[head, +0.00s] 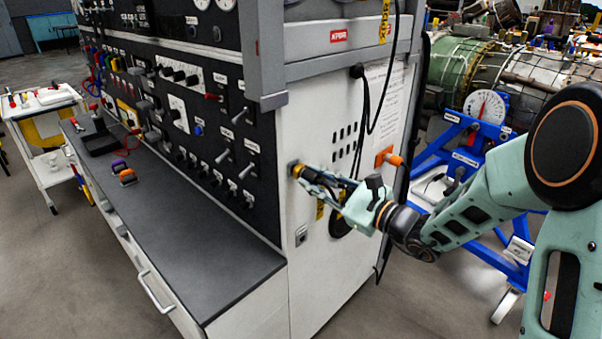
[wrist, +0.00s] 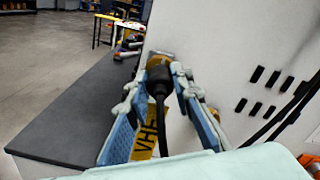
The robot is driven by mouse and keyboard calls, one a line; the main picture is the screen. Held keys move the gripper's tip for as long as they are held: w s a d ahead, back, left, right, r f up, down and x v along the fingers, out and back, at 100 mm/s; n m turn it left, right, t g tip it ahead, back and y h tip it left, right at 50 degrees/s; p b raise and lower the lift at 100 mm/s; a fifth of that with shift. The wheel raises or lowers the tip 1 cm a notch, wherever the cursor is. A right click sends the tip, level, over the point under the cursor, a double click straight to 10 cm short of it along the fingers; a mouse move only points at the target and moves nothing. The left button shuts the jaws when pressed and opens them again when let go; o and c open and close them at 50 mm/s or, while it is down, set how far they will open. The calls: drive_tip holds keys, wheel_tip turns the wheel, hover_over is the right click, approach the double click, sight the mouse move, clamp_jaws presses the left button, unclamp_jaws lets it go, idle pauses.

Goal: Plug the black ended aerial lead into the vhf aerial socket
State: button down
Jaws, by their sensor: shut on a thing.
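My gripper (head: 308,174) is at the white side panel of the console, near its front corner. In the wrist view its two blue fingers (wrist: 160,95) are shut around the black lead end (wrist: 157,80), and the black cable runs back toward the camera. The lead end points at a brass-coloured round fitting (wrist: 158,61) on the panel, seemingly the socket. The end covers part of the fitting, so I cannot tell whether it is seated or just in front. A yellow VHF tag (wrist: 146,138) shows below the lead end, between the fingers.
An orange plug-like fitting (head: 393,159) sits on the panel to the right of my gripper. Another black cable (head: 366,100) hangs from the upper panel. A dark worktop (head: 190,235) lies left. A blue stand (head: 450,170) with a turbine is behind my arm.

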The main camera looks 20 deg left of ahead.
drive_tip(key=shift+v, duration=1.45)
drive_tip(key=shift+r, duration=0.1)
